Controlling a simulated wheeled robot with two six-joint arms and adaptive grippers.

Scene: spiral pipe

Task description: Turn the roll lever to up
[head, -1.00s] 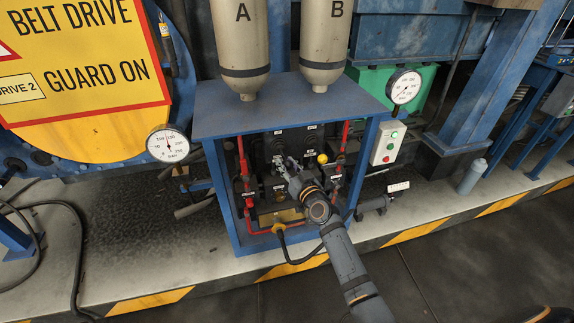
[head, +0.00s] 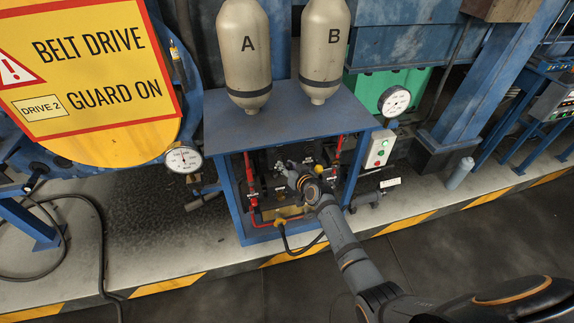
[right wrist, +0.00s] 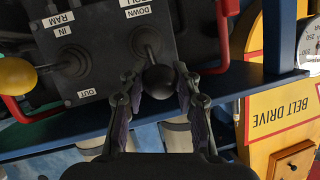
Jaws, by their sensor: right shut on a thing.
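The roll lever (right wrist: 158,80) has a black ball knob on a short shaft rising from a dark panel (right wrist: 108,50). In the right wrist view, which shows the panel upside down, the knob lies below the shaft's base, on the side away from the DOWN label (right wrist: 139,12). My right gripper (right wrist: 157,82) is shut around the knob, one finger on each side. In the head view my right gripper (head: 289,172) reaches into the blue cabinet (head: 238,200), and its arm hides part of the panel. My left gripper is not in view.
A yellow-knobbed ram lever (right wrist: 17,76) stands beside the roll lever. Red pipes (right wrist: 242,40) run close on both sides. The cabinet top carries tanks A (head: 245,60) and B (head: 324,55). A black hose (head: 290,245) hangs at the cabinet's front. The dark floor in front is clear.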

